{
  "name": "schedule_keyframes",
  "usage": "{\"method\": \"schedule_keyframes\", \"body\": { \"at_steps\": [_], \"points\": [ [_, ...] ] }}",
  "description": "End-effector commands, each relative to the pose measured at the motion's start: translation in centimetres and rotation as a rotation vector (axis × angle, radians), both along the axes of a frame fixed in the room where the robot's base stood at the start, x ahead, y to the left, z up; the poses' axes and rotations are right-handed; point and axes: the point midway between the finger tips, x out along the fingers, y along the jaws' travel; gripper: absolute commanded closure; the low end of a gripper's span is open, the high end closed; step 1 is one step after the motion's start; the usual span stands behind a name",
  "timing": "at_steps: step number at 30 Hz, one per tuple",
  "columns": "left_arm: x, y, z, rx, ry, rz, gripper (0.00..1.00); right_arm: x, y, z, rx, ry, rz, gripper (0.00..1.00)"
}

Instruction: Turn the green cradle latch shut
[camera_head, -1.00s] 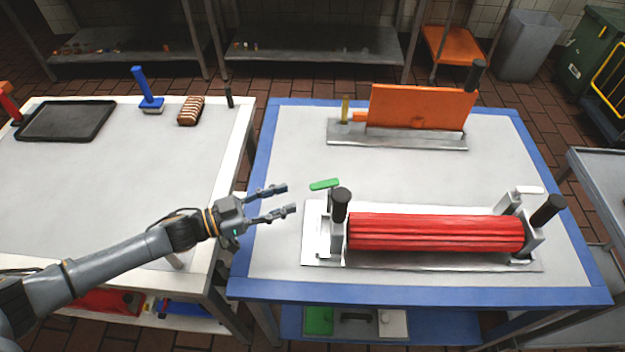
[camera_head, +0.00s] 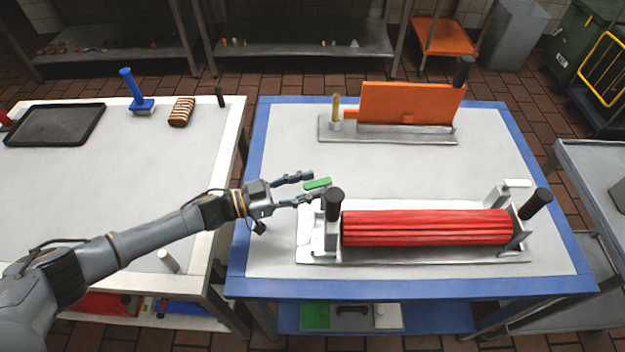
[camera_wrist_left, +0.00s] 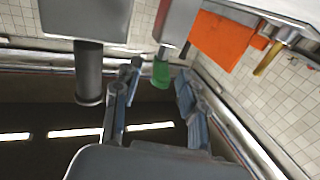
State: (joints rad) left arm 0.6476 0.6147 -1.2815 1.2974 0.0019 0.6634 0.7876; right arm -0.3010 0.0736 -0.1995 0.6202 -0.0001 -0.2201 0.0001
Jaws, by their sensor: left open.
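The green latch (camera_head: 317,184) is a small flat bar at the left end of the metal cradle (camera_head: 420,258), beside the cradle's left black handle (camera_head: 333,204). The cradle holds a red ridged roller (camera_head: 425,227). My left gripper (camera_head: 312,187) is open, its fingertips close to the latch on either side. In the left wrist view the green latch (camera_wrist_left: 161,72) shows between and just beyond the two fingers (camera_wrist_left: 157,82); I cannot tell whether they touch it. The black handle (camera_wrist_left: 89,75) stands to the left there. My right gripper is not in view.
Behind the cradle stands an orange panel (camera_head: 405,102) in a metal base. A white latch (camera_head: 517,183) and another black handle (camera_head: 536,203) are at the cradle's right end. The left table holds a black tray (camera_head: 52,124), a blue-handled tool (camera_head: 133,92) and a striped block (camera_head: 181,112).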

Motion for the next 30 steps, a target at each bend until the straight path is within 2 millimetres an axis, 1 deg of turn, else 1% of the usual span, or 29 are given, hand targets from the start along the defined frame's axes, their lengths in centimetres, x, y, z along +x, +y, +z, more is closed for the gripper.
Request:
{"method": "schedule_keyframes", "body": {
  "at_steps": [1, 4, 14, 15, 17, 18, 21, 30],
  "points": [
    [0.2, -0.6, 0.1, 0.000, 0.000, 0.000, 0.58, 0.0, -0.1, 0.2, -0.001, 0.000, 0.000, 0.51],
    [0.5, -1.3, 0.0, 0.000, 0.000, 0.001, 0.58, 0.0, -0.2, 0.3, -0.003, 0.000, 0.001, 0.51],
    [0.6, -1.6, 0.0, 0.001, -0.001, 0.001, 0.58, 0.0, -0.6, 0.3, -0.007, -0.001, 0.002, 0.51],
    [0.6, -1.6, 0.0, 0.001, -0.001, 0.001, 0.63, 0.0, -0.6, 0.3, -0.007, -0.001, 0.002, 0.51],
    [0.6, -1.6, 0.0, 0.001, 0.000, 0.001, 0.75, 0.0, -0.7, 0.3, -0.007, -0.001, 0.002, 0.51],
    [0.6, -1.6, 0.0, 0.001, 0.000, 0.001, 0.83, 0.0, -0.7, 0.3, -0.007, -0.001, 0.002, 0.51],
    [0.6, -1.6, 0.0, 0.001, 0.000, 0.001, 1.00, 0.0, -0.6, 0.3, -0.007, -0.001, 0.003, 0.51],
    [0.4, -1.6, 0.0, -0.001, 0.003, 0.020, 1.00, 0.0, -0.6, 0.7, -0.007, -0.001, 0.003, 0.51]
  ]
}}
